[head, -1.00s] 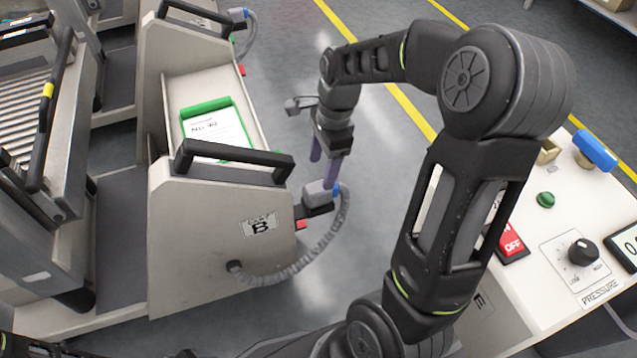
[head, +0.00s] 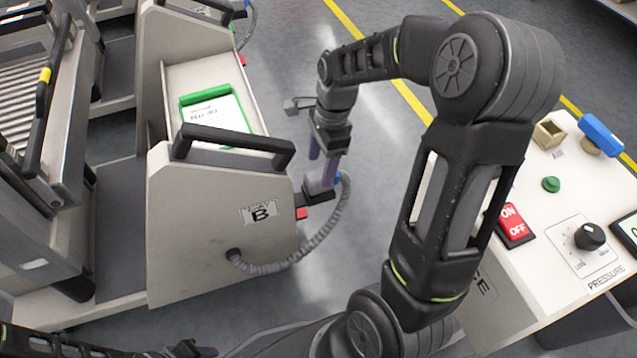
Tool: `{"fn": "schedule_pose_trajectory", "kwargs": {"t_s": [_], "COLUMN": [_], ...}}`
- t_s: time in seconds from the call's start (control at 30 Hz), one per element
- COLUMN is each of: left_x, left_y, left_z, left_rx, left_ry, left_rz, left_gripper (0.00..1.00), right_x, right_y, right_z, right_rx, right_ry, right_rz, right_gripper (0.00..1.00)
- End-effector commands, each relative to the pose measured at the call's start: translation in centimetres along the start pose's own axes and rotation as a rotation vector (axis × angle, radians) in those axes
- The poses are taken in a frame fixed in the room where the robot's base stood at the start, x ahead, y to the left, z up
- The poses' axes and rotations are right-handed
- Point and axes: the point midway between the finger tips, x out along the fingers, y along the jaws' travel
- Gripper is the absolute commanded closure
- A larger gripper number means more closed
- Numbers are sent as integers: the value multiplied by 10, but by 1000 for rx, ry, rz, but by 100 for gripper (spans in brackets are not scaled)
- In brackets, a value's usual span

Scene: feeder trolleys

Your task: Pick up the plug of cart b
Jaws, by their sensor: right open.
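Cart B (head: 205,215), a pale trolley with a "B" label, stands left of centre. Its plug (head: 316,194) is a dark block with a bit of blue, held at the cart's right side beside a red part. A grey ribbed cable (head: 318,245) loops from it to the cart's lower panel. My right gripper (head: 324,172) is open, with purple fingers pointing down at the plug. The fingers cover part of the plug; I cannot tell whether they touch it. Part of my left arm shows at the bottom left edge; its gripper (head: 190,350) is cut off and unclear.
A black handle (head: 235,140) and a green-framed card (head: 215,112) are on top of cart B. A control panel (head: 560,220) with a switch and knob stands at right. Other trolleys fill the left. Open floor lies beyond the plug.

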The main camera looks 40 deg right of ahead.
Motion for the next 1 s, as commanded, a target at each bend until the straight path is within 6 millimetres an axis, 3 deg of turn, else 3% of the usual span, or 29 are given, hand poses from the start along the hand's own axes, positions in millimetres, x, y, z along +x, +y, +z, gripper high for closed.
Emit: {"fn": "schedule_pose_trajectory", "kwargs": {"t_s": [0.1,0.27,0.9,1.0], "left_x": [14,19,18,18], "left_y": [-8,-11,-11,-11], "left_z": [-3,-5,-6,-6], "left_rx": [-5,-8,-8,-8], "left_ry": [7,13,14,14], "left_rz": [-4,-6,-7,-7], "left_gripper": [64,64,64,64], "right_x": [24,41,42,42], "right_y": [-1,-1,-1,-1], "right_z": [-2,-1,-1,-1], "right_rx": [0,0,0,0], "right_ry": [0,0,0,0], "right_rz": [2,0,0,0], "right_gripper": [35,35,35,42]}}
